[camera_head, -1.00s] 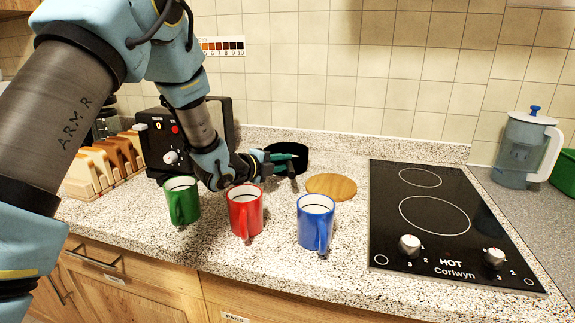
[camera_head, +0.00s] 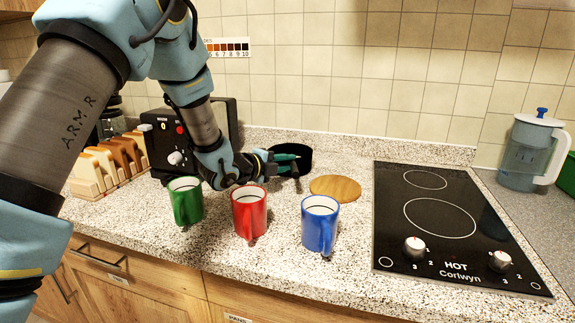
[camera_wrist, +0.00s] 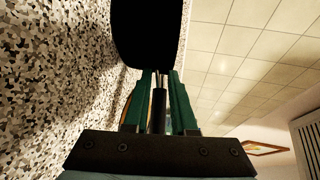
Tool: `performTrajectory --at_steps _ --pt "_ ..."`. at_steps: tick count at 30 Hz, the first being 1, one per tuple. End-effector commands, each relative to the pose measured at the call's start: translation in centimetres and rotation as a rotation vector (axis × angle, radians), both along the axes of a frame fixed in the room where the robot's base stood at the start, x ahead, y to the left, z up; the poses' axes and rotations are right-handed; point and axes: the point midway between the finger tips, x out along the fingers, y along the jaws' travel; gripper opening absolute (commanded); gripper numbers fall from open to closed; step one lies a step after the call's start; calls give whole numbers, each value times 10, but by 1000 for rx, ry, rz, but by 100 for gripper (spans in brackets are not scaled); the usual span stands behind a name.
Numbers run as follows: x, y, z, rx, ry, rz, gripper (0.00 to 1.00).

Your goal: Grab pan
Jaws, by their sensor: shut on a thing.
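The black pan (camera_head: 298,151) stands on the speckled counter near the back wall, behind the mugs. It also shows in the wrist view (camera_wrist: 147,30) as a dark shape ahead of the fingers. My gripper (camera_head: 291,162) is at the pan's near left side. In the wrist view, its green fingers (camera_wrist: 160,90) are shut on the dark pan handle (camera_wrist: 158,112), which lies between them. Whether the pan is clear of the counter cannot be told.
Green (camera_head: 186,203), red (camera_head: 249,214) and blue (camera_head: 320,224) mugs stand in front of my forearm. A round wooden board (camera_head: 336,188) lies right of the pan. A black hob (camera_head: 445,225) is further right. A toast rack (camera_head: 104,169) and black appliance (camera_head: 165,140) stand left.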

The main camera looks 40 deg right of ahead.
Motion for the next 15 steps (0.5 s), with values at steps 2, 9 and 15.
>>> performTrajectory --at_steps 2,9,15 --pt "1 -1 8 -8 -4 -1 0" --pt "0 -1 31 -11 -7 -1 0" --pt "1 -1 57 -13 -9 -1 0"
